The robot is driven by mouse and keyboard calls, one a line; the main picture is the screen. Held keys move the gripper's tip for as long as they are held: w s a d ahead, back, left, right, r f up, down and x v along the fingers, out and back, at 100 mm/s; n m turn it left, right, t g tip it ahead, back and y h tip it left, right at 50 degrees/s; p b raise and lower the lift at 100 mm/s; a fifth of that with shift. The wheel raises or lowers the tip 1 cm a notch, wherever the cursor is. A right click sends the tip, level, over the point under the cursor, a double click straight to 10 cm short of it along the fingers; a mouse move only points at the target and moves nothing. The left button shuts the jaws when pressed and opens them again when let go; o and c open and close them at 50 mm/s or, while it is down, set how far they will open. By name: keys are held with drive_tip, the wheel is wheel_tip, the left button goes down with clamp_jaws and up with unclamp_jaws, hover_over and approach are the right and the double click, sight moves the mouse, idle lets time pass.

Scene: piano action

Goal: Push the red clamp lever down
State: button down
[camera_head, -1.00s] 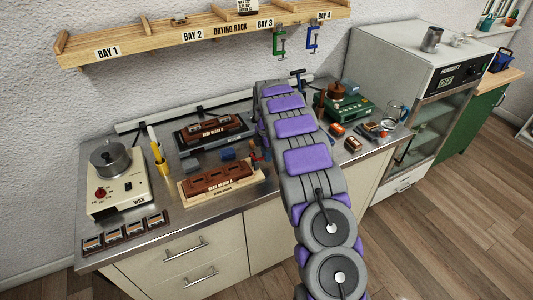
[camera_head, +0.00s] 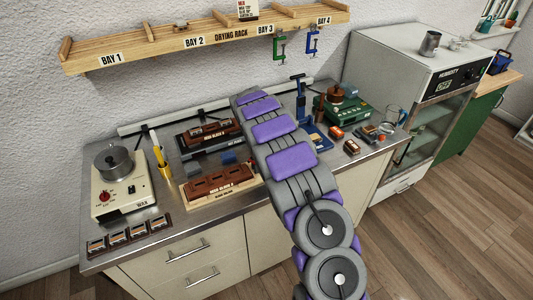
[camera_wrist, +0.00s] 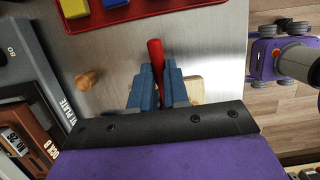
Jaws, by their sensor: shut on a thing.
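The red clamp lever (camera_wrist: 155,52) shows in the wrist view as a red handle between the two blue fingers of my gripper (camera_wrist: 158,76). My gripper is shut on it. The handle sticks out past the fingertips toward the top of the picture; its lower end and pivot are hidden by the fingers and my wrist. In the head view my arm hides the gripper and the lever. The front brown block on a pale wooden base (camera_head: 192,199) stands left of my arm.
A brown block in a dark holder (camera_head: 209,131) stands behind. A wax pot unit (camera_head: 124,189) is at left. A blue press (camera_head: 301,105) and a green device (camera_head: 343,109) stand right of my arm. In the wrist view, a wooden knob (camera_wrist: 86,81) and a red tray (camera_wrist: 150,11) lie nearby.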

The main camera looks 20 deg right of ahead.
sight(254, 161)
drive_tip(key=shift+w+a+r+h+p, duration=0.1)
drive_tip(key=shift+a+r+h+p, duration=0.35)
drive_tip(key=shift+h, duration=0.55)
drive_tip(key=h, duration=0.1)
drive_tip(key=a+h, duration=0.1)
drive_tip(key=shift+r+h, duration=0.25)
drive_tip(key=shift+h, duration=0.05)
drive_tip(key=a+h, duration=0.1)
drive_tip(key=h, duration=0.1)
drive_tip(key=h+b, duration=0.1)
drive_tip(key=h, duration=0.1)
drive_tip(key=a+h+b, duration=0.1)
drive_tip(key=h, duration=0.1)
drive_tip(key=shift+a+r, duration=0.25)
drive_tip(key=shift+a, duration=0.05)
drive_tip(key=shift+h, duration=0.3)
drive_tip(key=c, duration=1.4)
unclamp_jaws()
drive_tip(key=shift+a+f, duration=0.1)
drive_tip(key=o, duration=0.3)
